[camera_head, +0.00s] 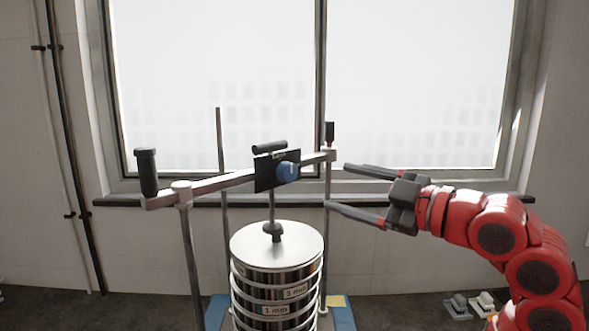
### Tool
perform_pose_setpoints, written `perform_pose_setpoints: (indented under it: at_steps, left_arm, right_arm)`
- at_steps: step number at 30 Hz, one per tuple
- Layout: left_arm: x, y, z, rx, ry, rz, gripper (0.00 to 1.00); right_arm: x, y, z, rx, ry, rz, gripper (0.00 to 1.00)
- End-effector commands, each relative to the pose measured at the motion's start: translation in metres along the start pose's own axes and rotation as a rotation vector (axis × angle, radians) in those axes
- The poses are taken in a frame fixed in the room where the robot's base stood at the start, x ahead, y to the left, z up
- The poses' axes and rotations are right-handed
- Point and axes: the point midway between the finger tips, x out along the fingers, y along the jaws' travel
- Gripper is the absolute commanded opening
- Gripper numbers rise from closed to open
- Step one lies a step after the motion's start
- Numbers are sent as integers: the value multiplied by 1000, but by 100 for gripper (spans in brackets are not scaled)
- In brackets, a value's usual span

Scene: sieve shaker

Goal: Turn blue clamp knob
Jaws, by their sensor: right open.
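The blue clamp knob (287,172) sits on the front of a black clamp block (263,172) at the middle of the sieve shaker's crossbar (220,183). My right gripper (336,187) comes in from the right, its two dark fingers spread apart and pointing left. The fingertips are to the right of the knob, with a gap between, and nothing is held. The sieve stack (277,262) stands below the clamp, with a rod (272,210) coming down onto its lid. My left gripper is not in view.
Upright posts (188,255) carry the crossbar on both sides. A black handle (147,172) stands up at the crossbar's left end. A window (420,80) is behind. Small grey items (470,304) lie at the lower right. The space left of the shaker is clear.

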Motion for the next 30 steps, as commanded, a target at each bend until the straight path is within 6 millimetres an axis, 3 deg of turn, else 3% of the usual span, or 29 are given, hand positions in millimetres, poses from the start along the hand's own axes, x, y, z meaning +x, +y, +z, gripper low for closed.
perform_pose_setpoints:
  at_steps: [9,15,21,29,30]
  left_arm:
    - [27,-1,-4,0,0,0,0]
    - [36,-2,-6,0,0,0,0]
    - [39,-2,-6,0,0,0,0]
    - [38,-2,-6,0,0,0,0]
    - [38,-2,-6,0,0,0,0]
  right_arm:
    - [77,2,-5,3,3,-3,79]
    - [109,2,-3,3,3,0,79]
    - [122,1,-1,0,1,2,79]
    - [122,1,-1,0,1,3,79]
    - [122,1,-1,0,1,3,72]
